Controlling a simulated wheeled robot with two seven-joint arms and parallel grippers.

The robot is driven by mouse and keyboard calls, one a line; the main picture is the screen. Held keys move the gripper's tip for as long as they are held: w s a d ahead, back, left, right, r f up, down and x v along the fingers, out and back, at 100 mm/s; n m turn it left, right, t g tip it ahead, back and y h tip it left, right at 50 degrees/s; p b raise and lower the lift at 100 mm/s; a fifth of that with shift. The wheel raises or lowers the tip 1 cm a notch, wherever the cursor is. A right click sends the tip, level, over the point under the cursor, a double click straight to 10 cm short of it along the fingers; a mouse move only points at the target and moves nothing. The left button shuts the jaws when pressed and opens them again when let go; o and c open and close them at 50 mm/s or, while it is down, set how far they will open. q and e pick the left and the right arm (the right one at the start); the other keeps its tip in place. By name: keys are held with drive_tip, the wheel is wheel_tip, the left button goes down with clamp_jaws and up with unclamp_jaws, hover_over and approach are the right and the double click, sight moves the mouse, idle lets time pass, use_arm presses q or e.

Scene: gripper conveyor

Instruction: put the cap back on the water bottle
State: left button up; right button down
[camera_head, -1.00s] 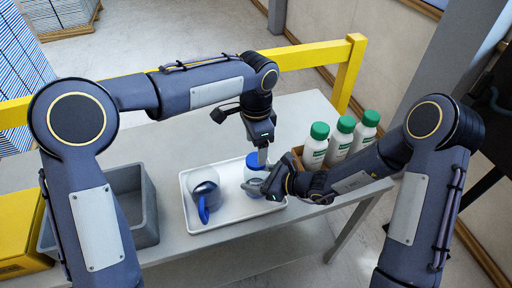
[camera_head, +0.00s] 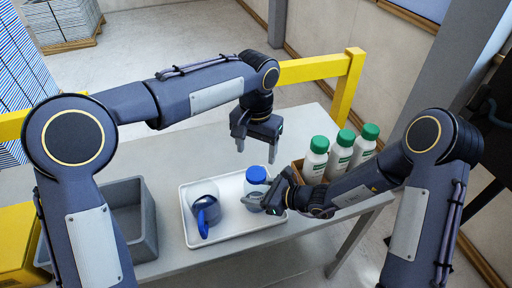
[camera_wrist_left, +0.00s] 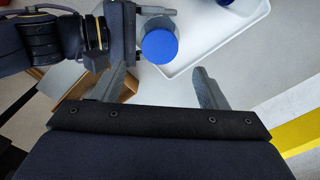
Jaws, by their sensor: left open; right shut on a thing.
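The water bottle (camera_head: 253,188) stands upright on the white tray (camera_head: 188,228), partly hidden by my right gripper. The blue cap (camera_head: 256,174) sits on top of the bottle and looks level; its round top also shows in the left wrist view (camera_wrist_left: 159,46). How tightly it is seated cannot be told. My right gripper (camera_head: 260,197) is shut around the bottle's body from the right. My left gripper (camera_head: 256,154) is open and empty, above and behind the cap, clear of it. Its spread fingers also show in the left wrist view (camera_wrist_left: 160,80).
A clear jug with a blue handle (camera_head: 206,212) is on the tray, left of the bottle. Several green-capped white bottles (camera_head: 341,154) stand in a brown box (camera_head: 299,172) at the right. A grey bin (camera_head: 148,222) is at the left. A yellow rail (camera_head: 347,85) runs behind the table.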

sight(256, 173)
use_arm(q)
drive_tip(key=shift+f, duration=0.15)
drive_tip(key=shift+f, duration=3.9)
drive_tip(key=shift+c, duration=0.5)
drive_tip(key=c, duration=0.9)
drive_tip(key=o, duration=1.1)
drive_tip(key=shift+o, duration=0.2)
wheel_tip(256, 173, up, 12)
